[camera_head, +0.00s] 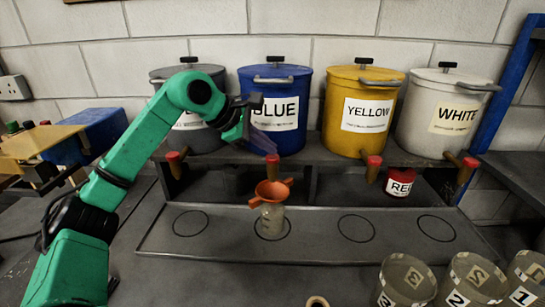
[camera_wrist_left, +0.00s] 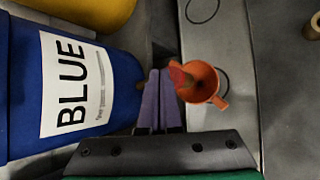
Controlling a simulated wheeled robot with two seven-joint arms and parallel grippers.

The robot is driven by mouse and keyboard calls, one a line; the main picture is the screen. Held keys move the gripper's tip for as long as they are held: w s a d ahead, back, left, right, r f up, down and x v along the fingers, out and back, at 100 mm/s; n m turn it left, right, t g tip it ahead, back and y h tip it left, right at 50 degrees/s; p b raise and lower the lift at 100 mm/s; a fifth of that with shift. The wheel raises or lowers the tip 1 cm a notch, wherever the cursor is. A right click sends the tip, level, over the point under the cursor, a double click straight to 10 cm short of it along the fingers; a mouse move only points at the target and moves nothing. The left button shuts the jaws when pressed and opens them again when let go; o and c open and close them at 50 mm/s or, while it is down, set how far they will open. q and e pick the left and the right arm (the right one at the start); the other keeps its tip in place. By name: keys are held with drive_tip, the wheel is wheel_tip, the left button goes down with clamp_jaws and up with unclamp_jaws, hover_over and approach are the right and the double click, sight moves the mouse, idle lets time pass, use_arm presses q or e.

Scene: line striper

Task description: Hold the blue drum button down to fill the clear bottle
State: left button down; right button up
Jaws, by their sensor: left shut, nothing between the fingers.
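The blue drum (camera_head: 292,140) stands on the shelf, labelled BLUE; it also fills the left of the left wrist view (camera_wrist_left: 20,90). Its red button (camera_head: 272,158) sits on a spout at the shelf's front edge; red also shows over the funnel in the left wrist view (camera_wrist_left: 180,77). The clear bottle (camera_head: 271,224) stands upright below, with an orange funnel (camera_head: 271,190) in its top. My left gripper (camera_head: 262,147) is shut and empty, just above and beside the button. Whether its fingers (camera_wrist_left: 158,100) touch the button is unclear. My right gripper is out of view.
A dark drum (camera_head: 182,132), a yellow drum (camera_head: 361,140) and a white drum (camera_head: 450,145) flank the blue one. A red tin (camera_head: 399,183) sits under the shelf. Several numbered cups stand front right. The tray (camera_head: 313,250) has other empty circles.

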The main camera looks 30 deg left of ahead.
sight(268, 157)
use_arm(q)
drive_tip(key=shift+f+b, duration=0.3)
drive_tip(key=shift+f, duration=0.2)
idle(1.8)
idle(3.6)
drive_tip(key=shift+r+p, duration=0.9)
drive_tip(key=shift+p, duration=0.05)
wheel_tip(268, 157, up, 5)
drive_tip(key=p, duration=0.5)
drive_tip(key=shift+r, duration=0.1)
